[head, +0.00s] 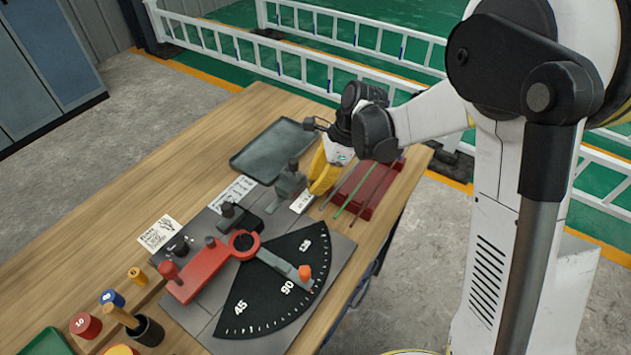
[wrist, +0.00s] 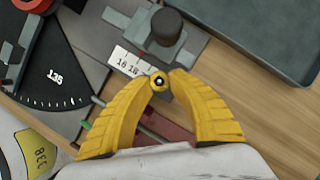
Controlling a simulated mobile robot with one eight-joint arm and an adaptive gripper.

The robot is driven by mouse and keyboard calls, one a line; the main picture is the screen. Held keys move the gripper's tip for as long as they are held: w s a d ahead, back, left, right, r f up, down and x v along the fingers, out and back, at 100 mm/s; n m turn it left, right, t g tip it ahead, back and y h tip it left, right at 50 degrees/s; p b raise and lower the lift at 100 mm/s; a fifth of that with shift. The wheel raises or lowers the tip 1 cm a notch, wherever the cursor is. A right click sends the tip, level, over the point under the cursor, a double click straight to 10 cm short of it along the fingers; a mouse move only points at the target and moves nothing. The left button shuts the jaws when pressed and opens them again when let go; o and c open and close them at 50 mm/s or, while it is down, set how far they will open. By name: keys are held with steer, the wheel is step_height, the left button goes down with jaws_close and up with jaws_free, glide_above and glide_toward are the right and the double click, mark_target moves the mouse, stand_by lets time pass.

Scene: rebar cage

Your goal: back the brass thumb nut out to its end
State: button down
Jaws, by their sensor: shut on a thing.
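The brass thumb nut (wrist: 159,82) shows in the wrist view as a small round brass piece with a dark centre, between the yellow fingertips of my gripper (wrist: 161,84). The fingers close on it from both sides. It sits beside a white scale strip (wrist: 128,62) with printed numbers, in front of a grey clamp block with a dark knob (wrist: 166,28). In the head view my gripper (head: 318,189) reaches down by the grey block (head: 290,183), and the nut is hidden behind the fingers. How far the nut is turned cannot be told.
A black angle dial (head: 268,305) with a red bending arm (head: 195,276) lies left of my gripper. A red rack (head: 362,190) with rods stands to the right. A dark tray (head: 272,150) lies behind. Bare wooden table (head: 95,215) is free at left.

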steer(key=c, duration=1.2)
jaws_free()
steer(key=v, duration=1.2)
